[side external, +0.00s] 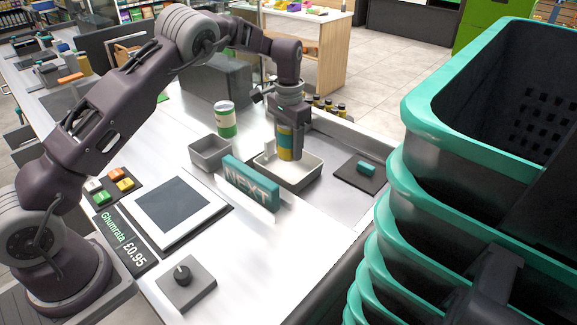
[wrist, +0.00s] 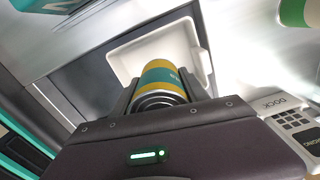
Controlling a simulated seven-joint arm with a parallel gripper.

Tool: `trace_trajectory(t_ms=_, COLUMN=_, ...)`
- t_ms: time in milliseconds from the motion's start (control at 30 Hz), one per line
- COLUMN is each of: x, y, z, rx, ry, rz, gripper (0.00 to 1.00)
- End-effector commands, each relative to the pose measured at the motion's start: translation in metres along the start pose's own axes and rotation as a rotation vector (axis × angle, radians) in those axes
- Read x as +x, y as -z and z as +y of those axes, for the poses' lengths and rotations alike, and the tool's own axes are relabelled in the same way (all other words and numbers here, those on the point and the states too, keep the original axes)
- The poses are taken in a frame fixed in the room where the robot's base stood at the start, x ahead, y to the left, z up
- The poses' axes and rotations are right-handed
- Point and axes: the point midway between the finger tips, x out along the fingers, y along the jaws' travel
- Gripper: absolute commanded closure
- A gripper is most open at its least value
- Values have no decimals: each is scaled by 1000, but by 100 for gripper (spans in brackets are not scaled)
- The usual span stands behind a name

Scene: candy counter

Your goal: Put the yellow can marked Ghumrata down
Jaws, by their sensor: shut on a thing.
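The yellow can with a teal band (side external: 291,143) is upright in my gripper (side external: 290,122), over the white tray (side external: 312,172). Its lower end is at or just above the tray floor; I cannot tell whether it touches. In the wrist view the can (wrist: 163,76) sits between the two dark fingers of my gripper (wrist: 161,90), which are shut on it. The white tray (wrist: 121,62) shows behind it. The can's marking is too small to read, but the counter display (side external: 124,240) reads Ghumrata £0.95.
A green and white can (side external: 226,122) stands left of the tray, behind an empty grey bin (side external: 210,152). A teal NEXT sign (side external: 250,183) stands in front. A dark pad with a teal block (side external: 367,168) lies right. Stacked baskets (side external: 420,125) fill the right side.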

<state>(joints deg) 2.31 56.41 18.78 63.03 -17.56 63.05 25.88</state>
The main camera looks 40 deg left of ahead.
Motion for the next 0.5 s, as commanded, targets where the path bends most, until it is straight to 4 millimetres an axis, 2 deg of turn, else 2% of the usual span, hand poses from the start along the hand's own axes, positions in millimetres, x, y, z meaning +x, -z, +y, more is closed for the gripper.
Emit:
trace_trajectory(t_ms=333, x=54, y=-1, z=0, rx=-3, ry=0, rz=0, gripper=100)
trace_trajectory(t_ms=500, x=56, y=0, z=-1, rx=-3, ry=1, rz=3, gripper=100)
